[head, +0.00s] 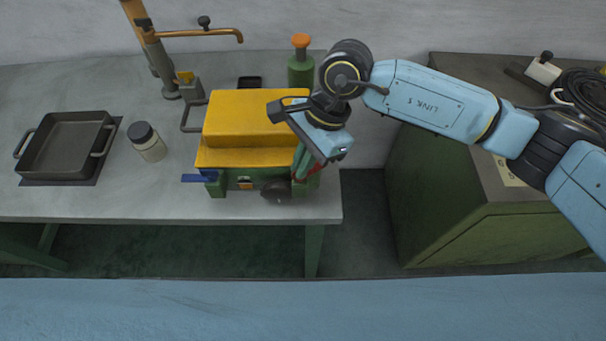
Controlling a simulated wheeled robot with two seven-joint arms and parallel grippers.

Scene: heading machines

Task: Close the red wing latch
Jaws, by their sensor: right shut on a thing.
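A machine with a yellow stepped cover (240,125) and a green base stands near the right end of the grey table. The red wing latch (315,169) shows only as a small red part at the machine's right front, mostly hidden behind my right gripper. My right gripper (306,172) reaches down from the right arm to this corner. It is shut on the red wing latch, though its fingertips are partly hidden. A blue latch (197,178) sticks out at the machine's left front. A dark round knob (276,191) is at the front. My left gripper is not in view.
A dark square pan (66,145) and a dark-lidded jar (147,142) stand left on the table (100,203). A brass tap-like fitting (160,55) and an orange-topped green bottle (301,62) stand behind. A green cabinet (455,215) stands right, across a gap.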

